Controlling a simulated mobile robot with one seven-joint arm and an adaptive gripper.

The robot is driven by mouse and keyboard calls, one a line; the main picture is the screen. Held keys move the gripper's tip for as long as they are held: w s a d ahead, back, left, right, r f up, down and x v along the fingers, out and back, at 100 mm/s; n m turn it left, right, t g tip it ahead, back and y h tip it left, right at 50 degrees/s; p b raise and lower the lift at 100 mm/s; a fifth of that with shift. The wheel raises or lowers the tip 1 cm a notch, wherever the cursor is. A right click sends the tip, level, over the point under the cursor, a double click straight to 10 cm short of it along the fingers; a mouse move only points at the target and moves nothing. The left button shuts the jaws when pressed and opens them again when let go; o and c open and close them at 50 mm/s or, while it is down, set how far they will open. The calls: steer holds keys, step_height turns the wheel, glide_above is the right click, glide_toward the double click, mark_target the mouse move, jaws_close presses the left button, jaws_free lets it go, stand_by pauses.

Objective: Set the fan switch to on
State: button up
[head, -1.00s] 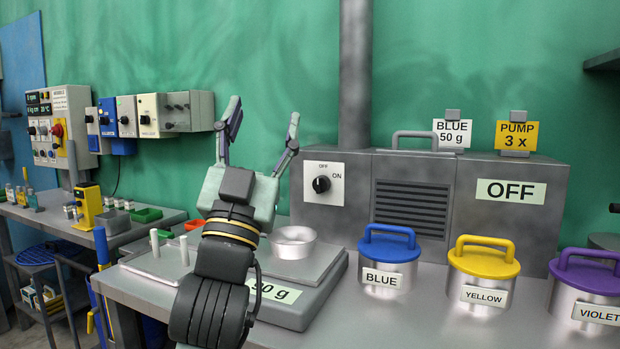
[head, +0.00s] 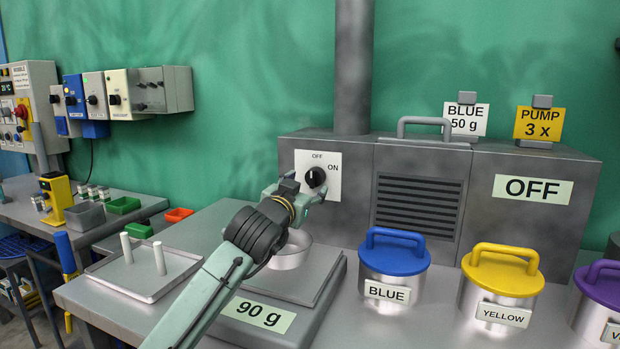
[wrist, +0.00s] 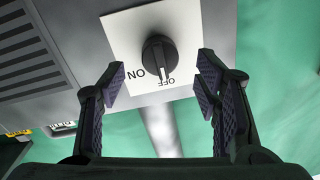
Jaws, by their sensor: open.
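The fan switch is a black rotary knob (head: 315,177) on a white plate (head: 304,160) marked OFF and ON, on the front of the grey metal box. In the wrist view the knob (wrist: 159,56) shows upside down, with its pointer line toward OFF. A sign on the box (head: 532,189) reads OFF. My gripper (head: 308,190) is at the plate in the head view, partly overlapping the knob.
A scale (head: 290,318) reading 90 g with a metal bowl (head: 292,252) stands below my arm. Blue (head: 394,252), yellow (head: 500,285) and violet (head: 600,300) lidded pots stand at right. A tray with two white pegs (head: 150,285) is at left.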

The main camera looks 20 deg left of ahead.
mark_target(312, 181)
steer(key=shift+w+p, duration=0.4)
steer(key=shift+w, duration=1.55)
steer(key=shift+c, duration=0.3)
steer(key=c, duration=1.1)
